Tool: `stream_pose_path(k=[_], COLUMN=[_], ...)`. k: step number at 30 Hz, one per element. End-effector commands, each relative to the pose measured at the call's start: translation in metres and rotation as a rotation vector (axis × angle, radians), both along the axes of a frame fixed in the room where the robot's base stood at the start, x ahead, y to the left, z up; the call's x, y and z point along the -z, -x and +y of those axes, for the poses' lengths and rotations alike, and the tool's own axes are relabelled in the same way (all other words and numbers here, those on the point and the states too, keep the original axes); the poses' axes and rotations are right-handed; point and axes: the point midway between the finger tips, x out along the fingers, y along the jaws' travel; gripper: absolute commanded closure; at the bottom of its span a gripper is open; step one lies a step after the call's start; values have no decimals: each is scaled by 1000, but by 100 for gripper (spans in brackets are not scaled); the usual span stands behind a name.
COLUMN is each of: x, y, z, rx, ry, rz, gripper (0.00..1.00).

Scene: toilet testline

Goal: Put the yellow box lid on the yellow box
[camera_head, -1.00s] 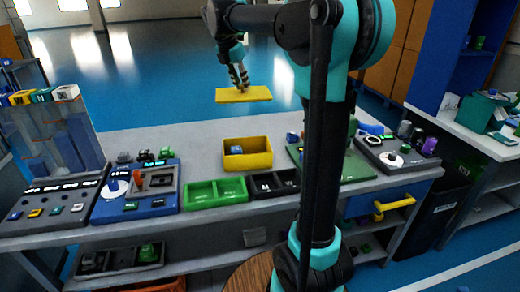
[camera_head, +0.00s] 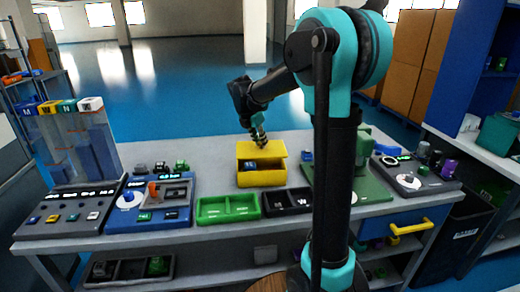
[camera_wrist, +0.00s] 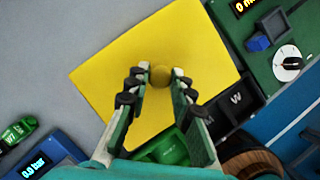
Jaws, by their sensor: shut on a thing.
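The yellow box lid (camera_head: 277,149) is a flat plate with a small round knob (camera_wrist: 160,77). My gripper (camera_head: 259,142) is shut on this knob; the wrist view shows a finger on each side of it. The yellow box (camera_head: 262,180) stands on the grey table, open at the front part of its top. A dark bluish item shows inside it. The lid is over the rear part of the box. I cannot tell whether it touches the rim. In the wrist view the lid (camera_wrist: 205,40) hides the box.
A blue panel with knobs (camera_head: 150,205) is to the left, a green machine (camera_head: 357,185) to the right. Bare table lies behind and left of the box.

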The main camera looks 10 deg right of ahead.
Motion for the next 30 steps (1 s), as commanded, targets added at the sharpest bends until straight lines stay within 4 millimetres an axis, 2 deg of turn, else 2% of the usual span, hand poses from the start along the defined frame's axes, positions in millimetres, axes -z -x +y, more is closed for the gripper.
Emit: stream_pose_path(k=[9, 30], x=[35, 47], y=[0, 0], z=[0, 0], rx=[0, 0], ry=[0, 0], rz=[0, 0], gripper=[100, 100])
